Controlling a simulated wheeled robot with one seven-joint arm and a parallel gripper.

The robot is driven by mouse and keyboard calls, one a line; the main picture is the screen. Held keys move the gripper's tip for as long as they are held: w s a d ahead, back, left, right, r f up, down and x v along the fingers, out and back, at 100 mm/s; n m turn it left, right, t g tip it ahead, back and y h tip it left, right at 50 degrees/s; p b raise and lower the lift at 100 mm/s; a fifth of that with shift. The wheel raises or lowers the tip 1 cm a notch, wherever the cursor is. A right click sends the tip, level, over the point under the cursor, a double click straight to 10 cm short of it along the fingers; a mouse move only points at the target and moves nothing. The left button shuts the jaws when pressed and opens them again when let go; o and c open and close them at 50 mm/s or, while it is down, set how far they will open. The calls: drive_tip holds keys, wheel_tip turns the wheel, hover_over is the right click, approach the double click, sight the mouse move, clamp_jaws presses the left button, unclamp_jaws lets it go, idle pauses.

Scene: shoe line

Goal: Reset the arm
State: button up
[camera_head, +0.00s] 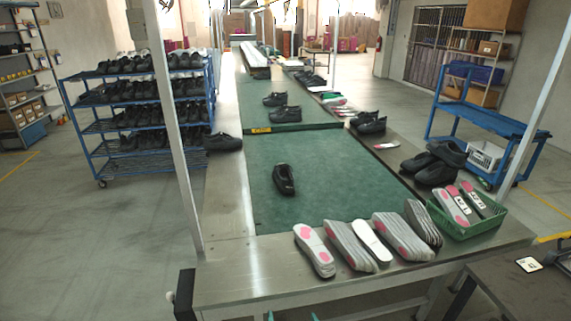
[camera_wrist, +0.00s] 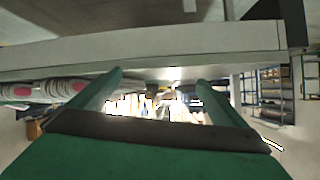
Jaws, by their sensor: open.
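My gripper (camera_wrist: 160,79) shows in the wrist view with its two green fingers spread wide and nothing between them. In the head view only the green fingertips of my gripper (camera_head: 292,316) show at the bottom edge, in front of the near end of the work table (camera_head: 232,287). The rest of my arm is out of view there. In the wrist view the table edge (camera_wrist: 150,47) runs across beyond the fingers.
Several insoles (camera_head: 316,250) lie along the table's near edge, beside a green basket (camera_head: 470,229) of insoles. A black shoe (camera_head: 284,179) sits on the green belt (camera_head: 322,180). A blue shoe rack (camera_head: 98,150) stands left; a blue cart (camera_head: 478,115) stands right.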

drive_tip(key=s+f+t+h, duration=0.1)
drive_tip(key=s+f, duration=0.1)
drive_tip(key=s, duration=0.9)
drive_tip(key=s+f+h, duration=0.1)
drive_tip(key=s+f, duration=0.1)
drive_tip(key=s, duration=0.9)
drive_tip(key=s+a+r+t, duration=0.1)
drive_tip(key=s+r, duration=0.4)
drive_tip(key=s, duration=0.4)
drive_tip(key=s+a+r+t, duration=0.1)
drive_tip(key=s+r, duration=0.5)
drive_tip(key=s, duration=0.3)
drive_tip(key=shift+n, duration=0.3)
